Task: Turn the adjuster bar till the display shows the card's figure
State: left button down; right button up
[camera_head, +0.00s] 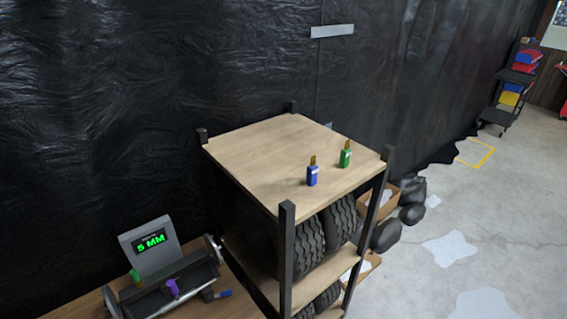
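A grey display (151,241) stands at the lower left and shows "5 MM" in green, with smaller text above that is too small to read. It belongs to a dark bench device (150,297) with rounded grey ends, partly cut off by the bottom edge. I cannot tell for certain which part of it is the adjuster bar. A purple piece (173,287) stands at the device's front, and a green piece (136,277) sits at its left. No card with a readable figure shows. Neither of my grippers is in view.
A wooden-topped rack (265,150) with dark posts stands right of the device, holding tyres (309,243). A blue item (312,176) and a green item (345,157) stand on its top.

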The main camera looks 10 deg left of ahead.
aim_at(172, 287)
jog(key=u, duration=1.4)
